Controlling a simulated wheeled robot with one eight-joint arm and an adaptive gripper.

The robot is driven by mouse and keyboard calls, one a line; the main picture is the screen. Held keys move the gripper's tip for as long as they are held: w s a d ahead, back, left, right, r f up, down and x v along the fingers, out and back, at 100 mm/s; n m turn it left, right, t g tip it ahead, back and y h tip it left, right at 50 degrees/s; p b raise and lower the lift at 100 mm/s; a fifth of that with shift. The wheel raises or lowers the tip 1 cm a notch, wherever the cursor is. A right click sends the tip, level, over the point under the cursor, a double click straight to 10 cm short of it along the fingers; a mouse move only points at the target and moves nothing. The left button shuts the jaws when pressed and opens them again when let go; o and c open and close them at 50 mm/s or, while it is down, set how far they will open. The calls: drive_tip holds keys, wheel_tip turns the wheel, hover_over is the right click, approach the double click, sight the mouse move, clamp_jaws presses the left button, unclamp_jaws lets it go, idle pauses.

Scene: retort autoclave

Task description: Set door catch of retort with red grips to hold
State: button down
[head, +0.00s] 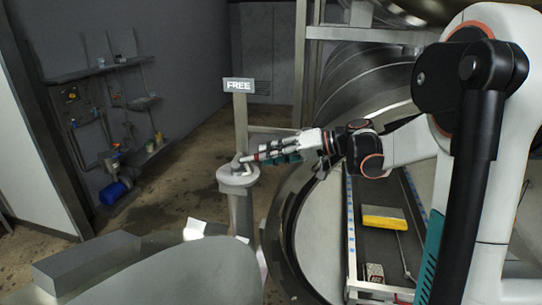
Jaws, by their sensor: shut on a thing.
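The door catch (238,178) is a grey post with a round cap and a small light lever on top, standing left of the open retort (285,235). A sign (239,85) on a taller upright behind it reads FREE. My gripper (257,156) reaches in from the right, about level, with its fingertips at the lever on the cap. It is shut on the lever; the fingers partly hide it. A small red part shows near the fingertips. I cannot tell whether it belongs to the lever. No red door grips are clear in this view.
A large grey curved surface fills the lower left foreground. A wall shelf (105,70) with fittings and a blue motor (113,191) are at the left. The floor behind the post is open.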

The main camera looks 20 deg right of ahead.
drive_tip(key=shift+f, duration=0.15)
drive_tip(key=c, duration=1.5)
unclamp_jaws()
drive_tip(key=shift+o, duration=0.3)
drive_tip(key=shift+w+d+f, duration=0.1)
drive_tip(key=shift+d, duration=0.05)
drive_tip(key=shift+s+a+r, duration=0.2)
drive_tip(key=shift+w+d, duration=0.1)
drive_tip(key=shift+d, duration=0.05)
drive_tip(key=v, duration=1.2)
